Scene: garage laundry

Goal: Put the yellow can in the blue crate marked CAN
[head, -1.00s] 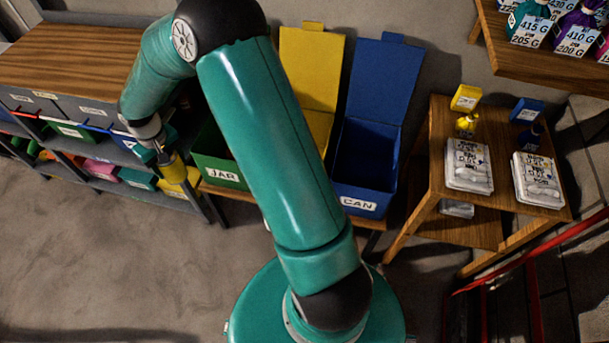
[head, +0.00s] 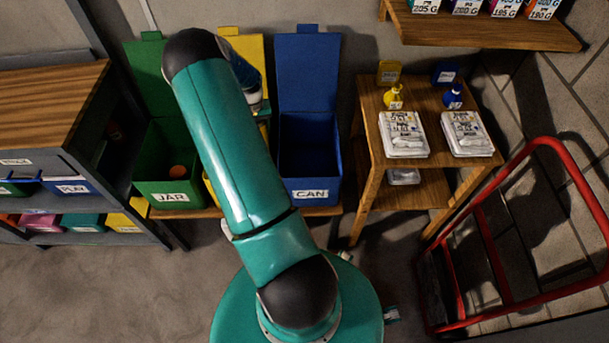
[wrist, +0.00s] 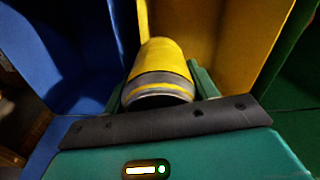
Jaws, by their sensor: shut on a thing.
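My gripper (wrist: 162,84) is shut on the yellow can (wrist: 165,60), which has a grey band and rim, in the wrist view. In the head view my arm hides the can and the gripper fingers. The blue crate marked CAN (head: 311,191) stands open, its lid raised against the wall, just right of my arm. In the wrist view the blue crate (wrist: 65,50) is on the left, apart from the can. The can shows against the yellow crate (wrist: 218,35); its height above it is unclear.
The green crate marked JAR (head: 170,194) stands open left of the yellow crate. A wooden side table (head: 375,125) with packages and bottles stands to the right. A red hand truck (head: 500,235) is at far right; a shelf unit (head: 75,165) is at left.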

